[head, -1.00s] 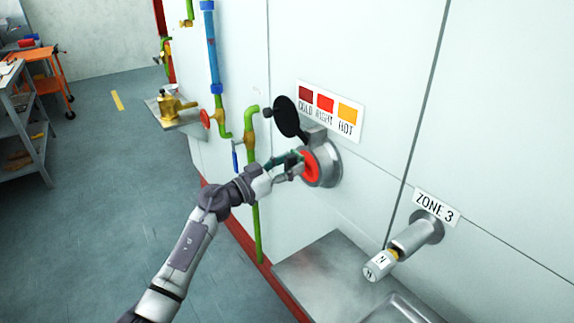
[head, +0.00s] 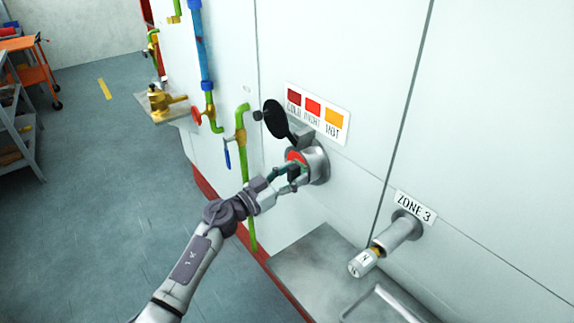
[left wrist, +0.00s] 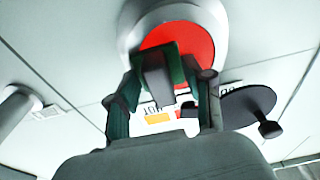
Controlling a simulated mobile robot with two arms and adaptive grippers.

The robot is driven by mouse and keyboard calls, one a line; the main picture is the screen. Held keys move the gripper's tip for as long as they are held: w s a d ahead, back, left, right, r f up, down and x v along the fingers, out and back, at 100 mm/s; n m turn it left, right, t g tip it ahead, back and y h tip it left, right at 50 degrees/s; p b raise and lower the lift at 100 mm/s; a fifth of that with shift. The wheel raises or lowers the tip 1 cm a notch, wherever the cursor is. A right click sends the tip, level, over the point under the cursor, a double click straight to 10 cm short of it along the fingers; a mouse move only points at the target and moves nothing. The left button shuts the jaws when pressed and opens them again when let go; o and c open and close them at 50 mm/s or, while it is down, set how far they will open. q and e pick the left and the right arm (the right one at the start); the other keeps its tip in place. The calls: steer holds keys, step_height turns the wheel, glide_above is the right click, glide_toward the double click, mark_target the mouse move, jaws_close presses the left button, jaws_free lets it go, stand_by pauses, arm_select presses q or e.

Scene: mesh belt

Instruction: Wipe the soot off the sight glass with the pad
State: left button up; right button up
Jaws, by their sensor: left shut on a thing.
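The sight glass (head: 294,155) is a glowing red disc in a round grey metal housing (head: 318,163) on the white wall; it also fills the top middle of the left wrist view (left wrist: 197,38). My left gripper (head: 299,176) is at the lower part of the glass, shut on the pad. In the left wrist view the pad (left wrist: 158,80) is a dark grey and green block between the fingers, overlapping the lower glass. I cannot tell whether it touches. The visible red area looks plain, without clear soot; the part behind the pad is hidden. My right gripper is not in view.
A black round cover (head: 276,119) stands swung open above the glass, beside a colour chart (head: 318,112). Green and blue pipes with valves (head: 241,140) run at the left. The ZONE 3 fitting (head: 390,240) sticks out at the right, above a metal ledge (head: 318,262).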

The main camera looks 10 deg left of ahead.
arm_select(q)
steer(key=shift+s+d+r+p, duration=0.2)
steer(key=shift+s+d+p, duration=0.15)
steer(key=shift+d+p, duration=0.3)
steer(key=shift+w+a+f+b, duration=0.1)
steer(key=shift+w+a+b, duration=0.05)
steer(key=shift+w+a, duration=0.7)
steer(key=shift+w+a+b, duration=0.15)
steer(key=shift+w+a, duration=0.35)
steer(key=shift+a, duration=0.5)
steer(key=shift+w+a+f+b, duration=0.1)
steer(key=shift+w+a+b, duration=0.05)
steer(key=shift+w+a, duration=0.7)
steer(key=shift+s+a, duration=0.1)
steer(key=shift+s, duration=0.05)
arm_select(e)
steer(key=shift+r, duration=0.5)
arm_select(q)
steer(key=shift+s+a+r+p, duration=0.1)
steer(key=shift+s+a+p, duration=0.15)
steer(key=shift+s+p, duration=0.15)
steer(key=p, duration=0.3)
glide_toward(289, 158)
steer(key=shift+w+d+r, duration=0.2)
steer(key=shift+w+r, duration=0.05)
steer(key=shift+r, duration=0.05)
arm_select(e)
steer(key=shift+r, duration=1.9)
